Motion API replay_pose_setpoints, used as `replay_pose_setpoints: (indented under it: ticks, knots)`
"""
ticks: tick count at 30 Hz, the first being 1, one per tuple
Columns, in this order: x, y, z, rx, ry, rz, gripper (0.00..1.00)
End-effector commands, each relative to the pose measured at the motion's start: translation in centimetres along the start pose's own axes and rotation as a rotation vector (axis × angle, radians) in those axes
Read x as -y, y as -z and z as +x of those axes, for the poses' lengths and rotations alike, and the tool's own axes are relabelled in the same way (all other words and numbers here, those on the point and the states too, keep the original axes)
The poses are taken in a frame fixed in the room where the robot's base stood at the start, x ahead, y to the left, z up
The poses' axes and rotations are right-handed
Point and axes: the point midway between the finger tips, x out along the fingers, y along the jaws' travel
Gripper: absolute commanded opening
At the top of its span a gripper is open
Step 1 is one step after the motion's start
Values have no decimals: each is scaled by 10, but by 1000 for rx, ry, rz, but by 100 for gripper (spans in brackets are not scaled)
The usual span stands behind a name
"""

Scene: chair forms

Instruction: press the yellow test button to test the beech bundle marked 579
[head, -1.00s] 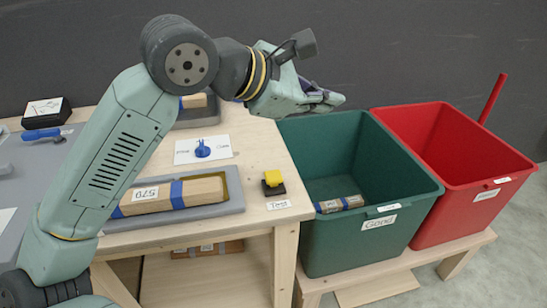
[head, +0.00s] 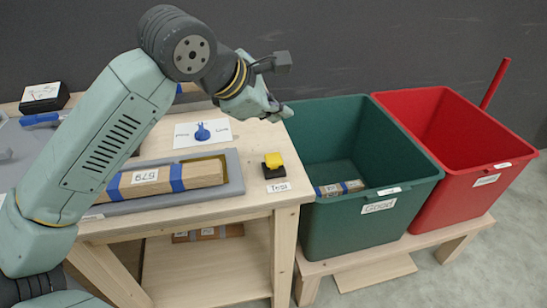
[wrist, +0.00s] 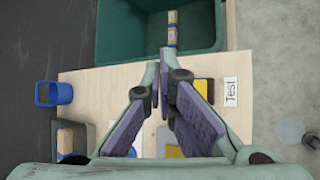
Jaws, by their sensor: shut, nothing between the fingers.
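The beech bundle marked 579 (head: 165,180) lies in a grey tray (head: 236,180) on the table, tied with blue bands. The yellow test button (head: 273,159) sits on a black base right of the tray, with a "Test" label (head: 279,187) in front of it. My gripper (head: 284,113) is shut and empty, above the table's right edge, behind and above the button. In the wrist view my gripper (wrist: 163,62) points towards the green bin, and the yellow button (wrist: 204,88) is partly hidden behind the right finger.
A green bin labelled "Good" (head: 415,185), with bundles inside, and a red bin (head: 505,165) stand on a low bench at right. A blue knob (head: 202,133) sits on a white card behind the tray. A blue container (wrist: 54,93) shows in the wrist view.

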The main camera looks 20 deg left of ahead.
Motion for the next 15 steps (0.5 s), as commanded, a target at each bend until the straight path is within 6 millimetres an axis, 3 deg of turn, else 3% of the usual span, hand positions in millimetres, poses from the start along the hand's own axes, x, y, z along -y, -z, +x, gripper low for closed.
replay_pose_setpoints:
  ticks: [15]
  knots:
    - [37, 36, 51, 1, 1, 0, 0]
